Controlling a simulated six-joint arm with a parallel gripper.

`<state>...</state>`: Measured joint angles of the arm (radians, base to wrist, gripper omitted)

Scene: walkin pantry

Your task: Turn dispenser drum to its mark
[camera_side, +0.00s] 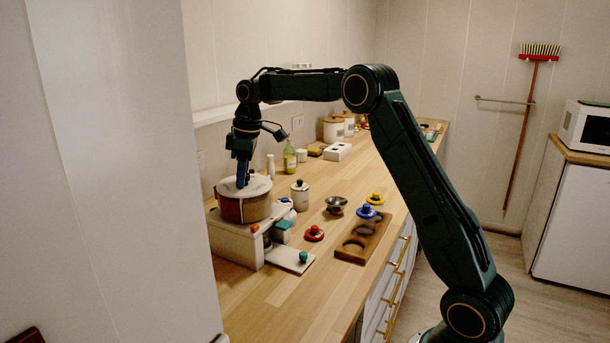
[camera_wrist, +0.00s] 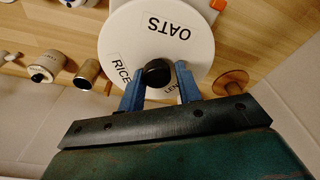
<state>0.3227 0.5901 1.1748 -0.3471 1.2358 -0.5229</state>
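The dispenser drum (camera_side: 245,208) is a round brown body with a white top, on a white stand at the counter's left end. In the wrist view its white top (camera_wrist: 125,38) carries the labels OATS, RICE and a partly hidden one starting "LEN". A black knob (camera_wrist: 158,73) is at its centre. My gripper (camera_side: 241,180) points down over the drum. In the wrist view the blue fingers of my gripper (camera_wrist: 160,72) stand on either side of the knob, very close to it. I cannot tell whether they touch it. The mark is not clearly visible.
The drum's stand (camera_side: 235,243) has a low white plate (camera_side: 287,258) in front with a green knob. A red-knobbed lid (camera_side: 314,234), a lidded canister (camera_side: 300,195), a metal bowl (camera_side: 336,205) and a wooden board (camera_side: 362,240) lie to the right. The front counter is clear.

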